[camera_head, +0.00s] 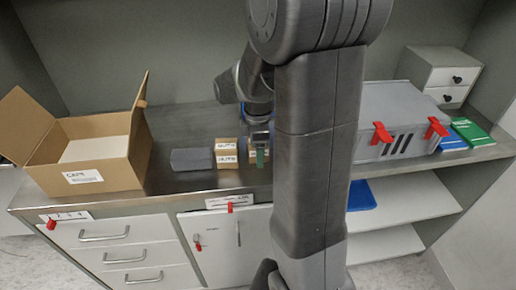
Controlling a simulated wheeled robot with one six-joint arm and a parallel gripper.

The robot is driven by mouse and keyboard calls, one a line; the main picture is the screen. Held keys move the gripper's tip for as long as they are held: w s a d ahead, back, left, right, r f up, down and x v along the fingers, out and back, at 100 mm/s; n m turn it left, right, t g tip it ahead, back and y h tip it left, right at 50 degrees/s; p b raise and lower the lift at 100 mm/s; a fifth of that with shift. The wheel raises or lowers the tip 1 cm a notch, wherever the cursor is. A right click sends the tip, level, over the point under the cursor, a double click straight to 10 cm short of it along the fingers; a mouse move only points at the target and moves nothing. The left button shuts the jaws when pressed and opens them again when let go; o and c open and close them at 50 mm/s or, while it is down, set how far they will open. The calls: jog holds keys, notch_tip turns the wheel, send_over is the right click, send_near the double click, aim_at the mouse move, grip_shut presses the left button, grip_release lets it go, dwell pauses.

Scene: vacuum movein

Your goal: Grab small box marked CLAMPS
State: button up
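My gripper (258,155) points down over the middle of the steel worktop, seen from behind my arm. Its fingers are small and partly hidden, so I cannot tell whether they are open or shut. A small tan box (250,155) shows right at the fingertips, mostly covered by them; I cannot read its label or tell whether it is held. Just left of it are two small tan boxes (227,158), one above the other, with labels that seem to read NUTS. I cannot make out the word CLAMPS on any box.
An open cardboard box (122,172) stands at the left. A dark grey block (192,159) lies between it and the small boxes. A grey case (392,115) with red latches, a drawer unit (440,75) and blue and green boxes (470,131) fill the right.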

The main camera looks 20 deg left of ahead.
jog(key=shift+c, duration=0.4)
jog(key=c, duration=1.1)
jog(key=shift+r, duration=0.15)
